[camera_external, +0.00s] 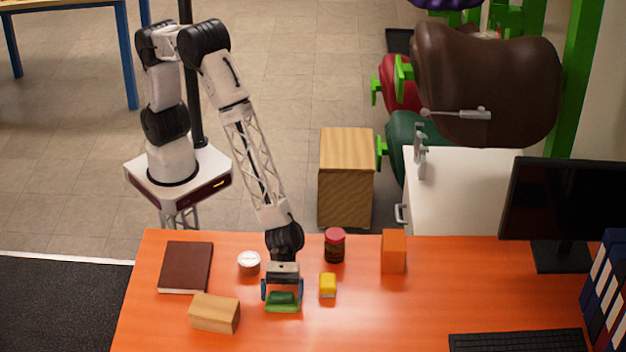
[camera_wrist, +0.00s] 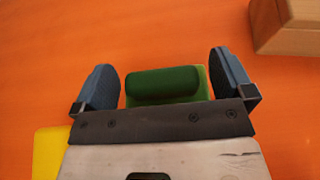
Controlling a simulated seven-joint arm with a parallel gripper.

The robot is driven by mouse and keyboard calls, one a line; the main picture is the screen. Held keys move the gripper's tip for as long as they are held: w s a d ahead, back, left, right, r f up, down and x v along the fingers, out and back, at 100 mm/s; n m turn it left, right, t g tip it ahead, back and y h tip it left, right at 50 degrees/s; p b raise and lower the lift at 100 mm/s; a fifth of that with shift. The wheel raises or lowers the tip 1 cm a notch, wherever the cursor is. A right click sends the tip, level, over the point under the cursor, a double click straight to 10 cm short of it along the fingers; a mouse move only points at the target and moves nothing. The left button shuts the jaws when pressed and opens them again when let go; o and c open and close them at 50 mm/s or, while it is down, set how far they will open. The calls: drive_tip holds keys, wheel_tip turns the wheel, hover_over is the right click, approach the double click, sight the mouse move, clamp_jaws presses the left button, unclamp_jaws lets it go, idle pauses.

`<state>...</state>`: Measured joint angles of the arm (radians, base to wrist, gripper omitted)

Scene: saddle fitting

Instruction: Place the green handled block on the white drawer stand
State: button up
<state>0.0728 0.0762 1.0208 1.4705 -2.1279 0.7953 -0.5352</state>
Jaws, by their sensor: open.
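The green handled block (camera_external: 283,302) sits on the orange table. In the wrist view its dark green rounded handle (camera_wrist: 163,84) lies between my two blue fingers, with lighter green showing around it. My gripper (camera_external: 282,293) is open, with one finger on either side of the block and a visible gap to each. The white drawer stand (camera_external: 463,200) stands behind the table at the right, with a drawer handle on its left front and a grey metal fixture on top.
Near the block are a yellow block (camera_external: 327,285), a wooden block (camera_external: 214,313), a white-topped round tin (camera_external: 249,262) and a red-lidded jar (camera_external: 334,245). An orange box (camera_external: 393,251), brown book (camera_external: 186,267) and monitor (camera_external: 562,205) are farther off. A saddle (camera_external: 485,85) hangs beyond the stand.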

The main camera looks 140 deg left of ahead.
drive_tip(key=shift+v, duration=6)
drive_tip(key=shift+f, duration=0.1)
drive_tip(key=s+d+r+m+g, duration=0.2)
drive_tip(key=s+r+m+g, duration=0.4)
drive_tip(key=s+r+m, duration=1.2)
drive_tip(key=s+a+r+m+y, duration=0.3)
drive_tip(key=s, duration=0.6)
drive_tip(key=s+a+r+m+y, duration=0.3)
drive_tip(key=s+a+r, duration=0.1)
drive_tip(key=s, duration=0.6)
drive_tip(key=s+a+r+m+y, duration=0.3)
drive_tip(key=s, duration=0.7)
drive_tip(key=shift+a+r+g, duration=0.35)
drive_tip(key=shift+g, duration=0.05)
drive_tip(key=shift+w, duration=0.1)
